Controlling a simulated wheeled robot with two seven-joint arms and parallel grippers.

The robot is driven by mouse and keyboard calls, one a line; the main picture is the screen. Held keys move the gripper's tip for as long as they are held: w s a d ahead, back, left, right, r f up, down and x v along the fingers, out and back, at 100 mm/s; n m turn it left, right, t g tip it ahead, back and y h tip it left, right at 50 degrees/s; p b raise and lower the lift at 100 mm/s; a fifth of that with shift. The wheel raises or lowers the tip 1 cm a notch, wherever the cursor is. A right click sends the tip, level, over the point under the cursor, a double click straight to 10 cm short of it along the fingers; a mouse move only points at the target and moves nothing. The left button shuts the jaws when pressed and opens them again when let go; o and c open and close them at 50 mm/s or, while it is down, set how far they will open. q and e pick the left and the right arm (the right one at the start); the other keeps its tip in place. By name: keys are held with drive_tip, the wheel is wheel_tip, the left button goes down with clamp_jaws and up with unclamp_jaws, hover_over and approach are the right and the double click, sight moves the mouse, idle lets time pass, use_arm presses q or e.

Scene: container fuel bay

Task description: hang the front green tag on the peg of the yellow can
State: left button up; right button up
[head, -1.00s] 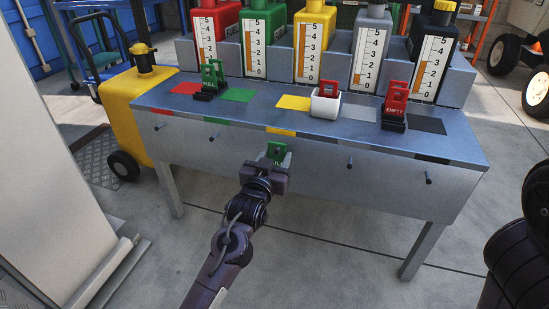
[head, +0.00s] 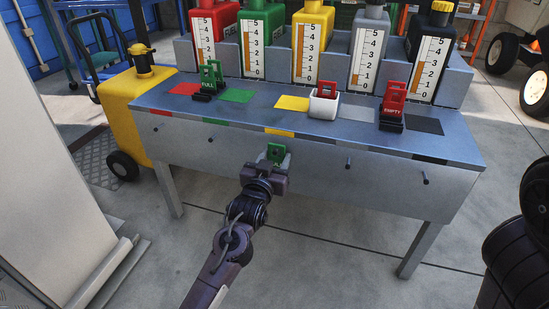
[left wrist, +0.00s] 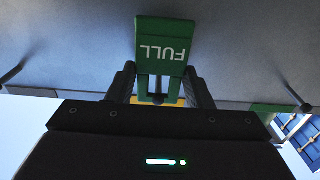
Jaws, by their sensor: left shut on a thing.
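A green tag (head: 276,153), marked FULL in the left wrist view (left wrist: 165,42), is held by my left gripper (head: 274,163), which is shut on it. The tag is close to the front panel of the bench, below the yellow strip (head: 279,132). The yellow can (head: 313,42) stands at the back, in line above. Its peg is mostly hidden by tag and gripper. In the left wrist view a small dark tip (left wrist: 158,98) shows at the tag's open frame; I cannot tell whether it passes through. My right gripper is out of view.
Other pegs (head: 211,137) (head: 348,165) stick out of the panel on both sides. Another green tag (head: 211,75) and a red tag (head: 394,97) stand in black holders; a white cup (head: 324,105) holds a red tag. A yellow wheeled tank (head: 135,110) stands left.

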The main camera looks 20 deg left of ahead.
use_arm(q)
drive_tip(key=o, duration=1)
